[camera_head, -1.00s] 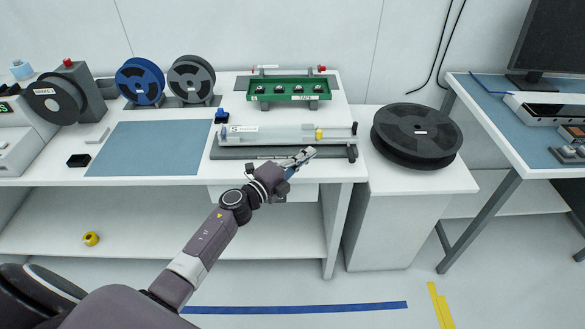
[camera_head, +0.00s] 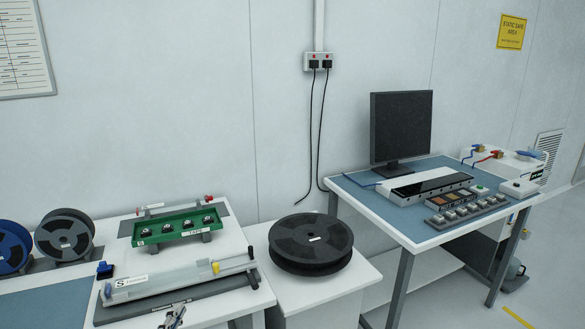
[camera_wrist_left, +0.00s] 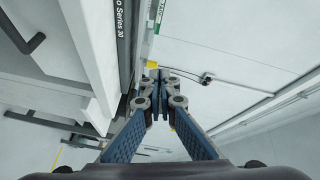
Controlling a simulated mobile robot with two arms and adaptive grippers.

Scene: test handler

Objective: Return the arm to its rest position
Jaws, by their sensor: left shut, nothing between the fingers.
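My left gripper (camera_head: 174,318) shows only as its tip at the bottom edge of the head view, just in front of the long clear-covered device (camera_head: 160,284) on the bench. In the left wrist view my left gripper (camera_wrist_left: 158,84) is shut, its blue-padded fingers meeting with nothing between them. A pale bench side and a dark strip with lettering lie close on its left there. The rest of my left arm is out of the head view. My right gripper is in neither view.
A green tray (camera_head: 180,225) stands behind the device. A large black reel (camera_head: 311,240) lies on the white cabinet to the right. Farther right is a table (camera_head: 355,196) with a monitor (camera_head: 400,125) and a switch panel. Open floor shows at lower right.

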